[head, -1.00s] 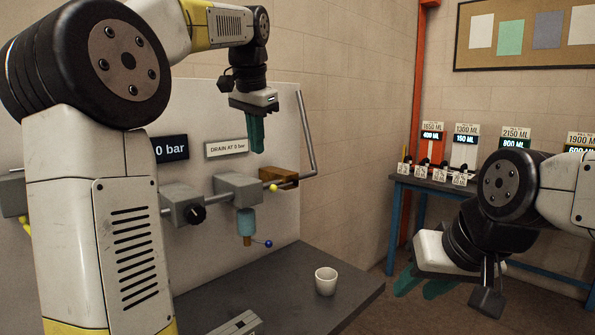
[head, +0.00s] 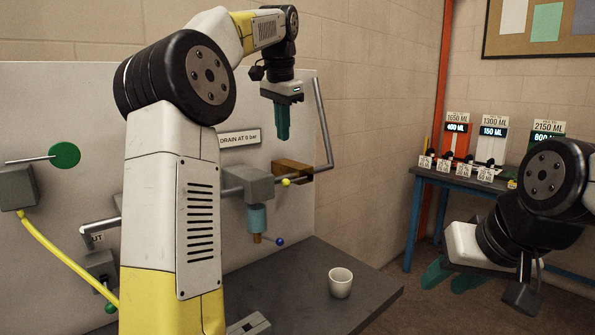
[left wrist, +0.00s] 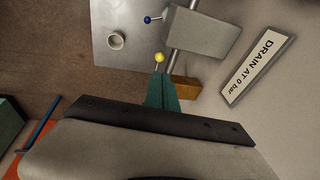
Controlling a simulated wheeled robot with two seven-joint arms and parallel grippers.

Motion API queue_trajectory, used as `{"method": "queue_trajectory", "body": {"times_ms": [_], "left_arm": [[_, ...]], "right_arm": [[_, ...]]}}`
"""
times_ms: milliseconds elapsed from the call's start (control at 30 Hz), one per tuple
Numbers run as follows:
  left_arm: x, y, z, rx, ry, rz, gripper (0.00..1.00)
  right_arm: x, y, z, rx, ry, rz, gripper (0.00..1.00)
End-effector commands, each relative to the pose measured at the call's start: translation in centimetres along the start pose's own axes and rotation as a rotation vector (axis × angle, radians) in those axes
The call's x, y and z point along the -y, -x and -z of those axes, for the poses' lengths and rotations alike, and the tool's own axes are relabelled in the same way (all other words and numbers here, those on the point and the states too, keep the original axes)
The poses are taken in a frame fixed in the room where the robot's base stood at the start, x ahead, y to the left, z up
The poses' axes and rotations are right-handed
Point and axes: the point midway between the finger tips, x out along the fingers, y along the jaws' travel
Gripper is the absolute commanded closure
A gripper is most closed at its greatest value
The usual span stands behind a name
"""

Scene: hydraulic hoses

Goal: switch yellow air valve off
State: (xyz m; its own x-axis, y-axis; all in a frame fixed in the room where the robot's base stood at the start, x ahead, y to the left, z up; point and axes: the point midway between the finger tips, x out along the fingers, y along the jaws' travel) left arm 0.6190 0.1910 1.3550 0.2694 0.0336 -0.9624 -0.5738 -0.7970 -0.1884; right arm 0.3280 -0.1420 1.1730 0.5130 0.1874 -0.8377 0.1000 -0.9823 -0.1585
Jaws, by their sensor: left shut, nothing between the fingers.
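A small yellow ball knob (head: 285,182) sits beside the brown block (head: 293,169) at the right end of the wall pipe. It also shows in the left wrist view (left wrist: 159,57), on a thin stem just beyond my fingertips. My left gripper (head: 283,138) points down with its teal fingers shut and empty. In the head view it is above the yellow knob; whether it touches the knob cannot be told in the wrist view. My right gripper (head: 452,280) is at the lower right, its teal fingers apart and nothing visible between them.
A grey valve body (head: 248,186) and a blue-knobbed drain (head: 257,220) are left of the yellow knob. A bent metal pipe (head: 325,125) rises right of it. A white cup (head: 340,283) stands on the dark bench (head: 375,300). A green handle (head: 64,155) and yellow hose (head: 60,257) are at left.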

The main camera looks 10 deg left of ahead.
Motion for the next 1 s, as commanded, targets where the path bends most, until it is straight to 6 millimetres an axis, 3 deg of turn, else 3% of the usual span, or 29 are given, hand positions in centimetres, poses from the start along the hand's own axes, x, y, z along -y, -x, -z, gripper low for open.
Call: {"method": "queue_trajectory", "body": {"times_ms": [300, 500, 700, 1000], "left_arm": [[0.0, -6.9, -0.1, 0.004, 0.000, -0.003, 1.00], [-0.1, -10.3, -0.1, 0.002, 0.000, -0.003, 1.00], [-0.1, -12.0, 0.0, 0.001, 0.000, -0.002, 1.00], [-0.1, -12.2, 0.0, 0.000, 0.000, -0.001, 1.00]], "right_arm": [[0.0, 0.0, 0.0, 0.000, 0.000, 0.000, 0.64], [0.0, 0.0, 0.0, 0.000, 0.000, 0.000, 0.64], [0.0, 0.0, 0.0, 0.000, 0.000, 0.000, 0.64], [0.0, 0.0, 0.0, 0.000, 0.000, 0.000, 0.64]]}}
